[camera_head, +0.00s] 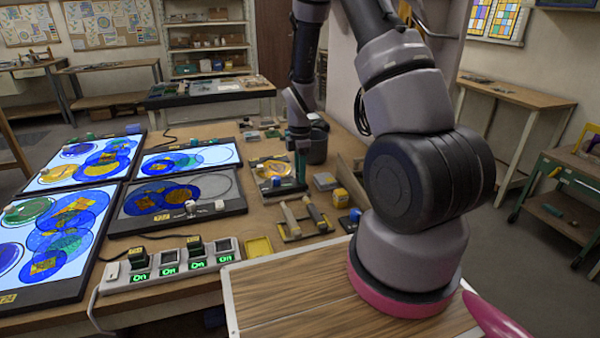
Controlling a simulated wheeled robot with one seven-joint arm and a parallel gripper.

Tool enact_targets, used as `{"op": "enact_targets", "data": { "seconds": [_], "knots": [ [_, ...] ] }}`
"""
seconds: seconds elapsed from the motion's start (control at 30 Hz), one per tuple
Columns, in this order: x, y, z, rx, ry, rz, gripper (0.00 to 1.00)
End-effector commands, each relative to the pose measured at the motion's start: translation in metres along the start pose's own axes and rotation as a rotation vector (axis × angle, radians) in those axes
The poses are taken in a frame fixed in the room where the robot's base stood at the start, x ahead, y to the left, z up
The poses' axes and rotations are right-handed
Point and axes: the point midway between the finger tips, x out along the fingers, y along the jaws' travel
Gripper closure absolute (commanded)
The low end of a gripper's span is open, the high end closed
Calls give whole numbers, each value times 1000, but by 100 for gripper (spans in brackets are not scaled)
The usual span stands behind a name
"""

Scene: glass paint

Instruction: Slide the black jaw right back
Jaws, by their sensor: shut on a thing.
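A small panel of blue and amber glass (270,170) lies on the workbench, right of the light panels. A black jaw (287,191) runs low along its near right edge. My gripper (301,172) points down at the right side of this panel. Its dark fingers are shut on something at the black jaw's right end. The fingers hide that part of the jaw, and the grip itself is too small to see clearly.
Several light panels with coloured glass (70,240) fill the bench's left. A switch strip with green "On" lights (170,266) lies in front. Bare bench (232,222) shows between.

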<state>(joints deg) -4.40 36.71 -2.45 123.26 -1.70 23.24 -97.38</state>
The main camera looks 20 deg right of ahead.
Motion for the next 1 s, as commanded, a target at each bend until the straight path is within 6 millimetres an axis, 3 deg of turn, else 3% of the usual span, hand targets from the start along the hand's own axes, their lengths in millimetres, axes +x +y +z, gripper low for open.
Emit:
{"op": "enact_targets", "data": {
  "seconds": [0.57, 0.8, 1.0],
  "knots": [
    [0, 0, 0, 0, 0, 1, 100],
    [0, -29, 1, 1, 0, -2, 100],
    [0, -35, 0, 2, 1, -4, 100]
  ]
}}
